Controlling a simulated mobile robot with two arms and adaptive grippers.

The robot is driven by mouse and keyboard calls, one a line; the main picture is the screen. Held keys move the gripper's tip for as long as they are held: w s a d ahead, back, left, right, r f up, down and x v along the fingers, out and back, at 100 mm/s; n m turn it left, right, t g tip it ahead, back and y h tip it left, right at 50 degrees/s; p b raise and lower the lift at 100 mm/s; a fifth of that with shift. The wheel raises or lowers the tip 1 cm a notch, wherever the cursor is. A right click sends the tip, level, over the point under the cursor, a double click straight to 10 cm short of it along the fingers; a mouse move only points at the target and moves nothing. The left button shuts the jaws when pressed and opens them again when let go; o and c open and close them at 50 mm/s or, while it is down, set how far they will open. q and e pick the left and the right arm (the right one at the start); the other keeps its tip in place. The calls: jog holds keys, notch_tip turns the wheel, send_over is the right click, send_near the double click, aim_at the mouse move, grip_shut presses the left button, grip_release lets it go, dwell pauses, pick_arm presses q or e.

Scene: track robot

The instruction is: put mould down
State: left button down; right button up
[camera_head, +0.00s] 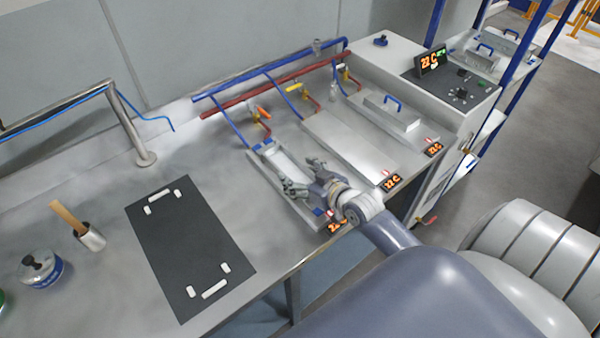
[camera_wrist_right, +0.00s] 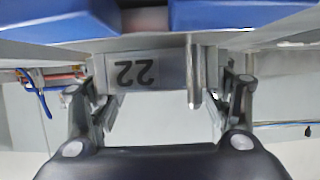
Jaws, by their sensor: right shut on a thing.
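The mould (camera_head: 283,163) is a long, narrow, silvery trough with blue parts at its ends, at the leftmost of the stations on the bench. My right gripper (camera_head: 305,182) reaches over it from the lower right and is shut on it, hiding part of its near half. In the right wrist view the mould's metal face (camera_wrist_right: 138,72), marked 22 and upside down, sits between my two fingers (camera_wrist_right: 165,110), with blue blocks above it. I cannot tell whether the mould rests on its station or is slightly raised. My left gripper is not in view.
A dark mat (camera_head: 190,245) with white locating blocks lies empty to the left. A metal cup with a wooden handle (camera_head: 88,235) and a lidded pot (camera_head: 40,268) stand further left.

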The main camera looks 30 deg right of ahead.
jog(key=shift+w+r, duration=0.1)
jog(key=o, duration=1.7)
jog(key=shift+s, duration=0.35)
jog(key=b+v, duration=0.1)
jog(key=v, duration=0.8)
jog(key=shift+s+r, duration=0.1)
jog(key=shift+s, duration=0.3)
jog(key=shift+v, duration=0.85)
jog(key=shift+r, duration=0.1)
